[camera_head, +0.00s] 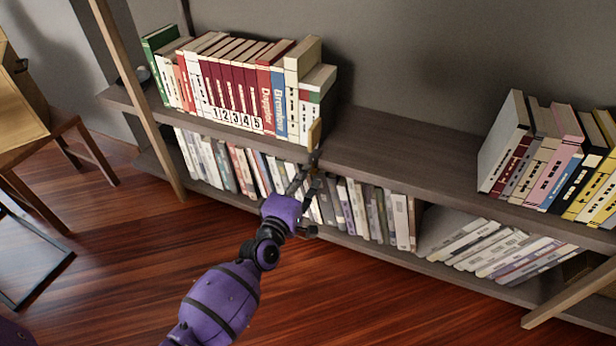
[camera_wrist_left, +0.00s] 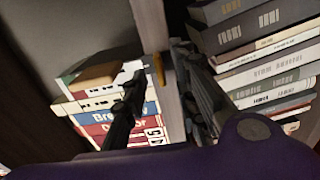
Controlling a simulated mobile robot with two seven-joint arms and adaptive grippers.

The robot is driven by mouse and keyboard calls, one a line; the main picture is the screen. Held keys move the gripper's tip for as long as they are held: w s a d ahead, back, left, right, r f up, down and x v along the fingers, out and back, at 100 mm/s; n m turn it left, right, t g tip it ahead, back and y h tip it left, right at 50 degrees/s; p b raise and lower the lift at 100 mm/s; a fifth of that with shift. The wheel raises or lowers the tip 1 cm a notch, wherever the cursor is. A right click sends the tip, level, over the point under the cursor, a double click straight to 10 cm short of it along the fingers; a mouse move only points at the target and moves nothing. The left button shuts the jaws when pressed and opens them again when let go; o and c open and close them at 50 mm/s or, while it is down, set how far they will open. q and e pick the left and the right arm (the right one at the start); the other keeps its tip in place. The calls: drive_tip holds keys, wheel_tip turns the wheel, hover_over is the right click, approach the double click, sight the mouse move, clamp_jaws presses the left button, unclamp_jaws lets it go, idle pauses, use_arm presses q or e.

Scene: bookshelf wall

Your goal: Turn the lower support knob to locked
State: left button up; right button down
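A small yellow upright piece (camera_head: 314,134) stands at the shelf's front edge, at the right end of the upper book row. It may be the support knob, but its shape and setting are too small to tell. It also shows in the left wrist view (camera_wrist_left: 159,69), between and beyond my fingers. My left gripper (camera_head: 309,174) is just below and in front of it, fingers pointing up toward the shelf edge. In the left wrist view its two dark fingers (camera_wrist_left: 158,62) are apart with nothing clearly held. Contact with the yellow piece cannot be told. My right gripper is out of view.
The upper shelf (camera_head: 400,158) is bare right of the red and white books (camera_head: 232,85). More books (camera_head: 560,165) stand at the right. The lower shelf holds pale books (camera_head: 375,212). A wooden chair (camera_head: 50,140) is at left; the floor (camera_head: 130,270) in front is clear.

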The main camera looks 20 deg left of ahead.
use_arm(q)
drive_tip(key=shift+w, duration=1)
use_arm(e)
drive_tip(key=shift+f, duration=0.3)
use_arm(q)
drive_tip(key=shift+c, duration=0.6)
clamp_jaws()
